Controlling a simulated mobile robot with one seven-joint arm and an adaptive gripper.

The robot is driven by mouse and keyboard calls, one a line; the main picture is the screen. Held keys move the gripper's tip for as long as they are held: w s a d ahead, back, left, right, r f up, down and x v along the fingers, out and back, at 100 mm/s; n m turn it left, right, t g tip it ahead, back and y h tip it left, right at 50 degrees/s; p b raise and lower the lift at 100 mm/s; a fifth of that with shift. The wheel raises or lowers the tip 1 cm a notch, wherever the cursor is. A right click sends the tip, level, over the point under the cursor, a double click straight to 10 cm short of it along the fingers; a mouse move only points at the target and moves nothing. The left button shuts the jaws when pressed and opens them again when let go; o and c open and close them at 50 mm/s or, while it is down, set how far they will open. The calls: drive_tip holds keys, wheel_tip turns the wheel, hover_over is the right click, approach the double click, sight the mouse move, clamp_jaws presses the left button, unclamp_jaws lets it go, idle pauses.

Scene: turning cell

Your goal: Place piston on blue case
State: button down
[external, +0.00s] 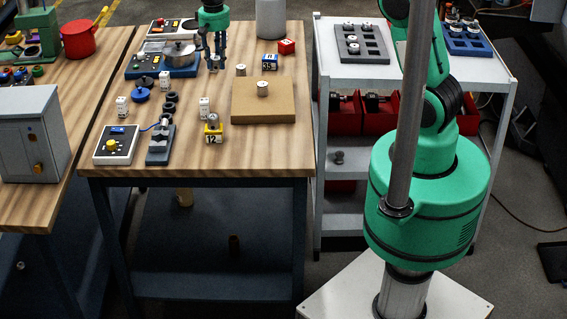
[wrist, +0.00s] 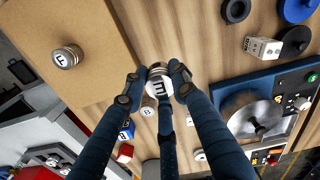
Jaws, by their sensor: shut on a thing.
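My gripper (external: 215,60) is shut on a metal piston with a white lettered top; the piston (wrist: 160,80) shows between the fingers (wrist: 154,77) in the wrist view. In the external view the gripper is over the back of the wooden table, left of the blue case (external: 269,62), a small blue block with white number labels. In the wrist view the blue case (wrist: 126,131) is partly hidden beside a finger. A second piston (external: 241,70) stands on the table between them. Whether the held piston touches the table is unclear.
Another piston (external: 263,88) stands on a tan board (external: 250,110). A red block (external: 287,46) is behind the blue case. A white cart (external: 400,72) holds trays.

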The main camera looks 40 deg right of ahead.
drive_tip(key=s+d+p, duration=0.3)
drive_tip(key=s+d, duration=0.4)
drive_tip(key=d, duration=0.3)
drive_tip(key=s+d+p, duration=0.3)
drive_tip(key=s+d, duration=0.5)
drive_tip(key=d, duration=0.3)
drive_tip(key=shift+s+d+n, duration=0.2)
drive_tip(key=shift+d+n, duration=0.05)
drive_tip(key=shift+n, duration=0.05)
drive_tip(key=shift+f, duration=0.1)
hover_over(269, 53)
drive_tip(key=shift+s+f+b, duration=0.15)
drive_tip(key=shift+f+b, duration=0.2)
drive_tip(key=shift+f, duration=0.4)
drive_tip(key=shift+f, duration=1.7)
drive_tip(key=shift+f, duration=0.2)
